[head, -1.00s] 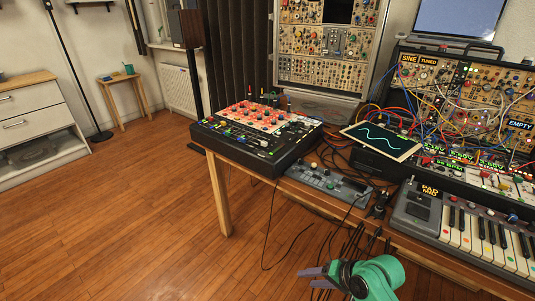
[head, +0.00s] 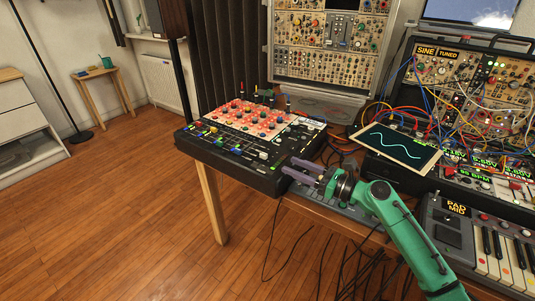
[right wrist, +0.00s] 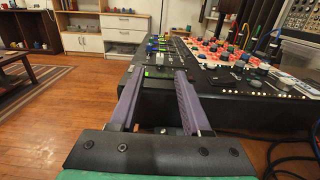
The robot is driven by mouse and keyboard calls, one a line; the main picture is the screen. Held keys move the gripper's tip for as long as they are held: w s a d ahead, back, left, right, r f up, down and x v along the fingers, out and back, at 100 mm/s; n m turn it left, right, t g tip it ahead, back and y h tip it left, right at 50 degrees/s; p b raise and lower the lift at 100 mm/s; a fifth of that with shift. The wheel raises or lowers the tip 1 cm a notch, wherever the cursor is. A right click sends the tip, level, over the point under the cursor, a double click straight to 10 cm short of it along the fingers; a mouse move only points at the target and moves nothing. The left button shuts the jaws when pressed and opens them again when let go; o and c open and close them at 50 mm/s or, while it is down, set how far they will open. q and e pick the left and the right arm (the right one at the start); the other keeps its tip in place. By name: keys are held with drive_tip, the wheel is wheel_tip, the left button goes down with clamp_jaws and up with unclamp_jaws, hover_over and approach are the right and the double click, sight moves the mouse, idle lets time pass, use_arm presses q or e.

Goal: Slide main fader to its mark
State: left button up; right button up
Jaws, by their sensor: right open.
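The black mixer (head: 230,160) sits on the left end of the wooden table, with rows of coloured knobs and a strip of sliding faders along its front. A pale fader cap (head: 263,155) near the front right corner looks like the main fader; its mark is too small to make out. My right gripper (head: 290,167) is open and empty, with its purple fingers close to that corner. In the right wrist view the two fingertips (right wrist: 160,76) are spread at the mixer's near edge, pointing along the fader strip. My left gripper is not in view.
A grey control box (head: 345,208) lies under my right arm. A tablet with a wave trace (head: 402,147) and a keyboard (head: 485,245) stand to the right. Cables hang over the table's front edge. The wooden floor (head: 130,220) at left is clear.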

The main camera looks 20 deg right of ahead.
sight(267, 155)
drive_tip(key=x, duration=0.8)
drive_tip(key=shift+w, duration=0.25)
drive_tip(key=shift+w+a+f, duration=0.1)
drive_tip(key=shift+w+a, duration=0.3)
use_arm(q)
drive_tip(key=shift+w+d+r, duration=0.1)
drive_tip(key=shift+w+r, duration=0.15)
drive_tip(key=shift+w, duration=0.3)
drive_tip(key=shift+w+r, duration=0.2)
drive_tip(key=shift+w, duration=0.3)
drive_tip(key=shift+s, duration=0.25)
use_arm(e)
clamp_jaws()
use_arm(q)
drive_tip(key=shift+p, duration=0.3)
use_arm(e)
drive_tip(key=shift+s, duration=0.1)
